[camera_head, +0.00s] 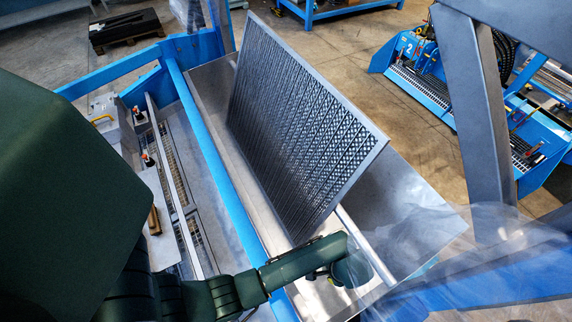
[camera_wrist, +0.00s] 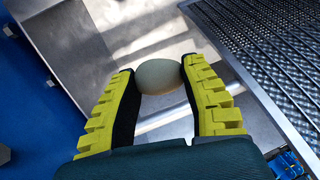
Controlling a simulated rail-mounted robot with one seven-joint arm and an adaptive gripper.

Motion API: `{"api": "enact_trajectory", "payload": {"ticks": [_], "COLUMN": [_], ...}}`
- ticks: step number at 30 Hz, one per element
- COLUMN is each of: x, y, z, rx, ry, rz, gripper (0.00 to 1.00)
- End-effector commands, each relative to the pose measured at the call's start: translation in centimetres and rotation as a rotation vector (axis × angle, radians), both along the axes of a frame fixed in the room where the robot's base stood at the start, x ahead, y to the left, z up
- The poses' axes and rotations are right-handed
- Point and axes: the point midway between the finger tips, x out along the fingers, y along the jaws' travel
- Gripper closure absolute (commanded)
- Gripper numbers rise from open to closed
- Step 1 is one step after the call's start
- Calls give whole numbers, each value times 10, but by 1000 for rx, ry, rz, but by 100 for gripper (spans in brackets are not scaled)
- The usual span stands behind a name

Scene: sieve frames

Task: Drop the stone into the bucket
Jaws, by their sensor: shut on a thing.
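In the wrist view the stone (camera_wrist: 159,82) is smooth, rounded and pale grey-beige. My gripper (camera_wrist: 158,74) is shut on it, with the stone held between the tips of the two yellow-and-black fingers. A metal surface lies below; I cannot tell the exact height of the stone above it. In the head view my arm reaches over the metal trough in front of the sieve, and the fingers and stone are hidden behind my wrist. I cannot make out a bucket in either view.
A tilted sieve frame (camera_head: 295,130) stands over the metal trough (camera_head: 395,225); its mesh also shows at right in the wrist view (camera_wrist: 270,50). A blue rail (camera_head: 215,150) runs along the trough's left side. A grey post (camera_head: 478,110) and blue machine (camera_head: 430,75) are at right.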

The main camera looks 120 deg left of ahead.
Motion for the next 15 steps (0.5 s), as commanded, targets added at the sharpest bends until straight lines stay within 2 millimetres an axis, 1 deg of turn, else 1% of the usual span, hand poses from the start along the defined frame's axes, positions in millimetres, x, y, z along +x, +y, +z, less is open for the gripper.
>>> {"api": "enact_trajectory", "payload": {"ticks": [1,6,9,15], "x": [0,1,1,1], "y": [0,0,0,0], "z": [-16,-35,-39,-36], "rx": [1,1,1,1], "ry": [0,0,0,0], "rz": [-1,-1,-1,-1], "gripper": [92,92,92,92]}}
